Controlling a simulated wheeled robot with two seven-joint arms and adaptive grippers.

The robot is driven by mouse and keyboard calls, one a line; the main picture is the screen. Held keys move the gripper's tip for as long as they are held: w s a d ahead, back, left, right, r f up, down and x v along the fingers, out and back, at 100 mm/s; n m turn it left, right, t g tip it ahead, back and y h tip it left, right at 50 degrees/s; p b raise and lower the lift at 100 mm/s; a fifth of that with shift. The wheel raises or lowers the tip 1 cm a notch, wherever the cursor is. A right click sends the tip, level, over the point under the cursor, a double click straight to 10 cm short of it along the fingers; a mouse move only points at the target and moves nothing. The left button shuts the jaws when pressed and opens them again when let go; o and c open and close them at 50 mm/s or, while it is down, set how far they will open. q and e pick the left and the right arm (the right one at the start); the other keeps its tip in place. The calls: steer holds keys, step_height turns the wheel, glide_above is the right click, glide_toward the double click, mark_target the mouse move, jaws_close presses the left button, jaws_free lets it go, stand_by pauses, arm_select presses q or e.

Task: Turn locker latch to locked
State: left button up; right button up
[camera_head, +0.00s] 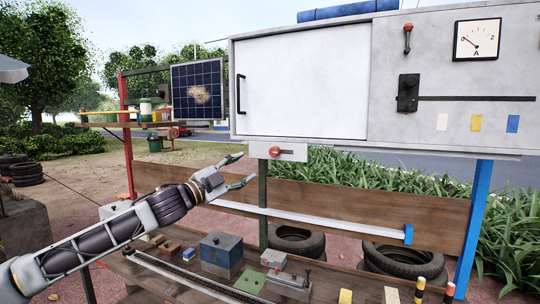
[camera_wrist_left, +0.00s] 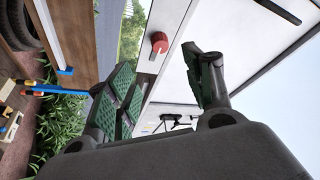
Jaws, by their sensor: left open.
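The locker (camera_head: 300,85) is a white cabinet with a large sliding-looking door and a black handle at its left edge. Its latch (camera_head: 275,152) is a red knob on a small pale plate under the door; in the left wrist view the red knob (camera_wrist_left: 158,42) shows just beyond the fingers. My left gripper (camera_head: 243,170) is open and empty, a little left of and below the latch, apart from it. In the left wrist view the open fingers (camera_wrist_left: 165,85) have green pads. My right gripper is not in view.
A grey panel beside the door carries a gauge (camera_head: 477,40), a red-tipped lever (camera_head: 407,38) and a black slider (camera_head: 408,93). Below is a workbench with a blue-grey box (camera_head: 221,252), a green block (camera_head: 250,281) and several small items. A green post stands under the latch.

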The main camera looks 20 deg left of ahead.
arm_select(q)
steer(key=shift+w+r, duration=0.1)
steer(key=p, duration=0.4)
glide_toward(272, 153)
steer(key=shift+p+x, duration=1.05)
steer(key=shift+x, duration=1.65)
steer(key=shift+p+x, duration=0.7)
steer(key=shift+x, duration=1.1)
steer(key=shift+c, duration=0.4)
steer(key=c, duration=0.9)
steer(key=shift+c, duration=0.2)
